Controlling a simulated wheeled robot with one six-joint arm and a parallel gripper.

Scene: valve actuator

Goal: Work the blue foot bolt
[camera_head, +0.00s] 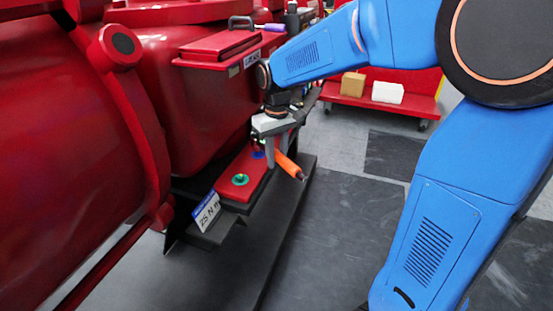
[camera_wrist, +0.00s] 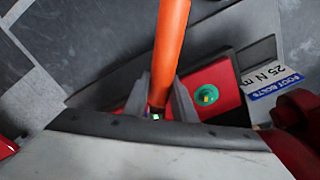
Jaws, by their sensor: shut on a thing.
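My gripper (camera_head: 277,152) is shut on an orange-handled tool (camera_head: 288,165), which slants down to the right to a dark end. In the wrist view the orange handle (camera_wrist: 171,45) runs up the picture from between my two fingers (camera_wrist: 160,98). The blue foot bolt (camera_head: 258,155) is a small blue disc on the red foot plate (camera_head: 250,168), just left of my fingers and partly hidden by them. I cannot tell whether the tool touches it. A green-ringed bolt (camera_head: 240,180) sits nearer on the same plate; it also shows in the wrist view (camera_wrist: 207,96).
A "25 N m" sign (camera_head: 206,212) stands at the plate's near end. Large red housings (camera_head: 210,95) rise at the left. A red toolbox (camera_head: 220,50) is above. A red cart (camera_head: 385,100) with two boxes stands behind. Floor right of the dark base is clear.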

